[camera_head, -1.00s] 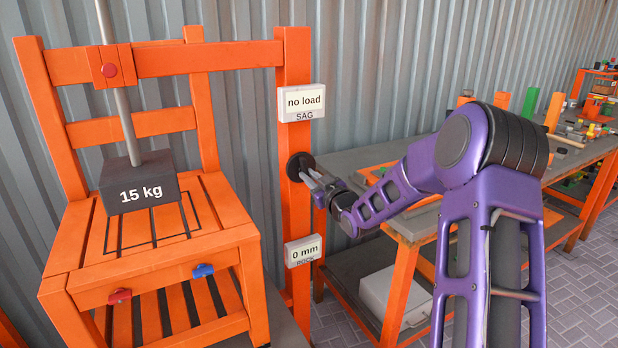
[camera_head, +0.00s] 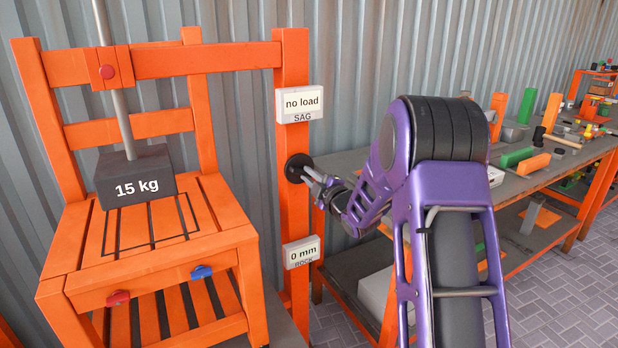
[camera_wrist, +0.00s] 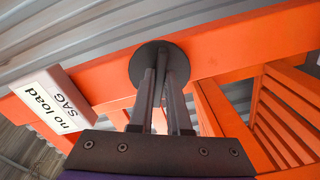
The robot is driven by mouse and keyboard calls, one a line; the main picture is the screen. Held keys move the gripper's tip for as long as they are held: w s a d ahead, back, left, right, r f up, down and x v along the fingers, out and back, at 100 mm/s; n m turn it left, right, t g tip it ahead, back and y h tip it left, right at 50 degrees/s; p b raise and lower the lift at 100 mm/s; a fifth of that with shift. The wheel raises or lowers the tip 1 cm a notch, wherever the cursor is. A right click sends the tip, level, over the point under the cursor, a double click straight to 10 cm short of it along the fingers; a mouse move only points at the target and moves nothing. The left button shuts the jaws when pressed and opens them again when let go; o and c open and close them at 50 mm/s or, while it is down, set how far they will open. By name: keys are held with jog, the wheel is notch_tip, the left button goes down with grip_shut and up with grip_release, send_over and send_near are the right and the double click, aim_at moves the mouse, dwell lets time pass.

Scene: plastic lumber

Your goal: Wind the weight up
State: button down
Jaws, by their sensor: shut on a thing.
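The grey weight marked 15 kg (camera_head: 135,178) hangs on a metal rod (camera_head: 115,85) just over the slatted seat of the orange chair (camera_head: 225,215). A small gap to the seat seems to show beneath it. A round dark wheel (camera_head: 294,160) sits on the side of the orange post (camera_head: 291,75). My gripper (camera_head: 303,174) reaches it from the right. In the wrist view, my gripper (camera_wrist: 160,78) is shut at the face of the dark wheel (camera_wrist: 142,60), its fingers hiding the part they hold.
The sign on the post (camera_head: 300,104) reads "no load, SAG"; the lower sign (camera_head: 302,252) reads 0 mm. A red clip (camera_head: 118,298) and a blue clip (camera_head: 202,272) are on the chair's front rail. A workbench (camera_head: 560,165) with coloured blocks stands at the right.

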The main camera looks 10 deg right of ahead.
jog(key=shift+d+r+n, duration=0.1)
jog(key=shift+r+n, duration=0.1)
jog(key=shift+n, duration=2)
jog(key=c, duration=0.9)
grip_release()
jog(key=v, duration=1.7)
jog(key=shift+s, duration=0.2)
